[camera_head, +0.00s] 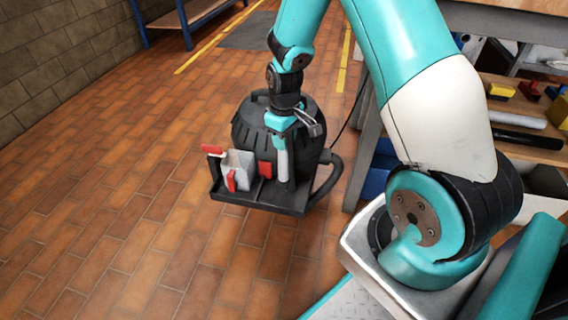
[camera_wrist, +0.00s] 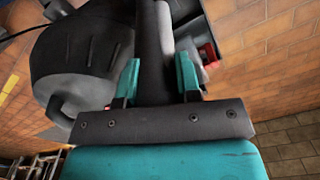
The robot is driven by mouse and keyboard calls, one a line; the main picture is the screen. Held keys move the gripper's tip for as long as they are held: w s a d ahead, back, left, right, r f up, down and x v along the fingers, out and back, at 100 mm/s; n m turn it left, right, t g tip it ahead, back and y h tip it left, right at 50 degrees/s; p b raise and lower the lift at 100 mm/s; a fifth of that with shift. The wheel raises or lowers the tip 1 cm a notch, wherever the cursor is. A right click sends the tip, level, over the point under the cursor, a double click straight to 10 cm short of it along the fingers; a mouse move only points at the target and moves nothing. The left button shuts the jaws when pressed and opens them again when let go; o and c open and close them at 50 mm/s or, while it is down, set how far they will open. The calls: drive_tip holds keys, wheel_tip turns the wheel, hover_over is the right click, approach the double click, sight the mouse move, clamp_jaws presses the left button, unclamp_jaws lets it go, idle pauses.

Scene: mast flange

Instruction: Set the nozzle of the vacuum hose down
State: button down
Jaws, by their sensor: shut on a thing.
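My gripper (camera_head: 281,123) points down at the vacuum in the head view. In the wrist view its two teal fingers (camera_wrist: 158,76) are shut on the nozzle (camera_wrist: 153,45), a dark grey tube running away between them. In the head view a grey upright tube (camera_head: 282,164) shows below my gripper, in front of the vacuum. The vacuum (camera_head: 250,126) is a dark ribbed drum on a black base; its drum also shows at left in the wrist view (camera_wrist: 75,60). A thick dark hose (camera_head: 328,176) curves at its right side. The nozzle's tip and any contact below it cannot be made out.
The black base's tray (camera_head: 222,191) holds a pale container (camera_head: 237,168) and red-handled pieces. A workbench (camera_head: 530,146) with loose items stands at right. A blue-framed bench (camera_head: 185,18) stands at the back. The tiled floor (camera_head: 110,190) at left is clear.

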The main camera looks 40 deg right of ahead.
sight(285, 155)
drive_tip(key=shift+f+b, duration=1.05)
drive_tip(key=shift+f, duration=2.15)
drive_tip(key=c, duration=0.8)
unclamp_jaws()
